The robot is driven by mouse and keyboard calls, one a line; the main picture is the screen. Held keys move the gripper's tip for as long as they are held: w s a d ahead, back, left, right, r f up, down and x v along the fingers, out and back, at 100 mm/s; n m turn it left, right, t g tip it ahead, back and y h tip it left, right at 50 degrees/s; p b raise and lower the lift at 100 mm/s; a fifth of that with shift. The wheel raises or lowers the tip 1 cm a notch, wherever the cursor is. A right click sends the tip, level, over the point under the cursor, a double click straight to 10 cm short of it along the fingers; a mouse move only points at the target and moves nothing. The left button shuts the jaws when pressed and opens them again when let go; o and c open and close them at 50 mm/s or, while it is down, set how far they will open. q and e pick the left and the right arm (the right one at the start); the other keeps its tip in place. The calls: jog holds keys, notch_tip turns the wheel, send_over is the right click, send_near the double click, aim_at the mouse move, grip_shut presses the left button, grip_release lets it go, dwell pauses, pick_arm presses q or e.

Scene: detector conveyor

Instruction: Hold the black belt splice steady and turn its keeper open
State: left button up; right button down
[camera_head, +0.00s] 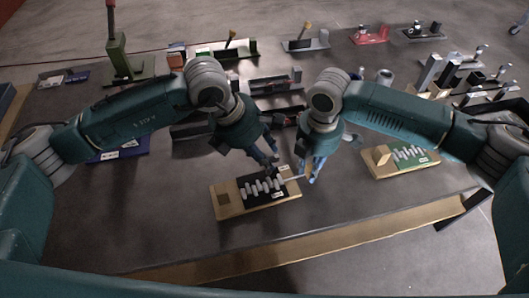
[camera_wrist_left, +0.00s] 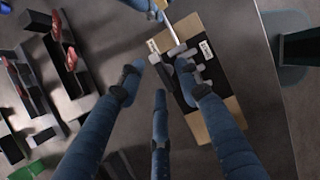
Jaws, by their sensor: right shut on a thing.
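The black belt splice (camera_head: 258,188) lies on a light wooden board (camera_head: 230,209), with a row of grey pegs across it. It also shows in the left wrist view (camera_wrist_left: 186,88). My left gripper (camera_head: 271,170) is just above the splice's far edge. Its fingers are spread, one over the splice and one beside the board in the left wrist view (camera_wrist_left: 158,74). My right gripper (camera_head: 309,175) is shut on a thin pale rod (camera_wrist_left: 172,28) at the board's right end, probably the keeper; its fingers hide the gripped end.
A green splice (camera_head: 408,155) on another wooden board lies to the right. A blue panel (camera_head: 122,150) lies at left. Several fixtures stand behind the arms. The grey table is clear in front of the black splice, up to the wooden front edge (camera_head: 290,250).

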pick_arm(q)
jog(key=v, duration=1.2)
pick_arm(e)
jog(key=c, duration=1.5)
grip_release()
